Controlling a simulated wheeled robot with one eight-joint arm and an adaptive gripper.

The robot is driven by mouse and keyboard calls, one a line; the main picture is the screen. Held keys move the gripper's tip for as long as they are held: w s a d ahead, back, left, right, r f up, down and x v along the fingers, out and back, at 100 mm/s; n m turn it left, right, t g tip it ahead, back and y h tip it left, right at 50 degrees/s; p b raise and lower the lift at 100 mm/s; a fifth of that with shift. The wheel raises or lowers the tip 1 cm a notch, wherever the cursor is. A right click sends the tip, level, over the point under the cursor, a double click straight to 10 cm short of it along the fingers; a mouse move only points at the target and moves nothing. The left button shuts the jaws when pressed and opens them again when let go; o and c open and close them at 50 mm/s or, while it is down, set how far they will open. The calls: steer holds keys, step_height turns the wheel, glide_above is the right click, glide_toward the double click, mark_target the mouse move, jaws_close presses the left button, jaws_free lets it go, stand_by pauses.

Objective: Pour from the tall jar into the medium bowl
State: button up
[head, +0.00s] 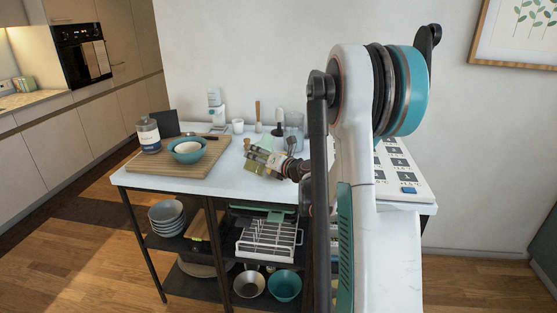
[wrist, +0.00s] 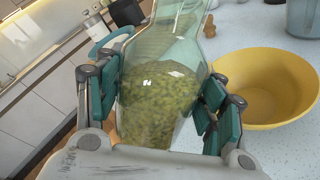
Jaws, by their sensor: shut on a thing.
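The tall jar (wrist: 165,75) is clear greenish glass with a narrowing neck, partly filled with green flakes. My gripper (wrist: 160,110) is shut around its body, a finger on each side. The jar's mouth is cut off at the top of the wrist view. A yellow bowl (wrist: 268,85), wide and seemingly empty, stands on the speckled white counter just right of the jar and apart from it. I cannot tell for sure that it is the medium bowl. In the head view my gripper (head: 268,160) is over the table's middle, with the jar too small to make out well.
A wooden board (head: 175,175) at left holds a teal bowl (head: 187,157) and a labelled bottle (head: 149,136). A white cup (head: 238,126) and a glass pitcher (head: 294,124) stand at the back. Shelves below hold stacked bowls (head: 166,217) and a dish rack (head: 266,243).

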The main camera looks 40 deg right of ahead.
steer(key=shift+a+f+m+g+y+p, duration=0.15)
steer(key=shift+a+m+y+p, duration=0.1)
steer(key=shift+m, duration=0.35)
steer(key=shift+a+f+m+g+y+p, duration=0.15)
steer(key=shift+m+p, duration=0.1)
steer(key=shift+m, duration=0.35)
steer(key=shift+s+r, duration=0.1)
steer(key=shift+r, duration=0.1)
steer(key=shift+a+r+m+p, duration=0.15)
steer(key=shift+r+m+p, duration=0.2)
steer(key=shift+m+p, duration=0.4)
steer(key=shift+a+f+m+y, duration=0.1)
steer(key=shift+f+m+y, duration=0.4)
steer(key=shift+f+m, duration=0.1)
stand_by(0.3)
steer(key=shift+d+r+m+g+p, duration=0.3)
steer(key=shift+d+r+m+g, duration=0.1)
steer(key=shift+d+r+m, duration=0.3)
stand_by(0.8)
steer(key=shift+d+f+m+y, duration=0.15)
steer(key=shift+f+m+y, duration=0.05)
steer(key=shift+m+y, duration=0.4)
stand_by(0.7)
steer(key=shift+d+r+m, duration=0.15)
steer(key=shift+r+m, duration=0.45)
steer(key=shift+m, duration=0.05)
stand_by(0.7)
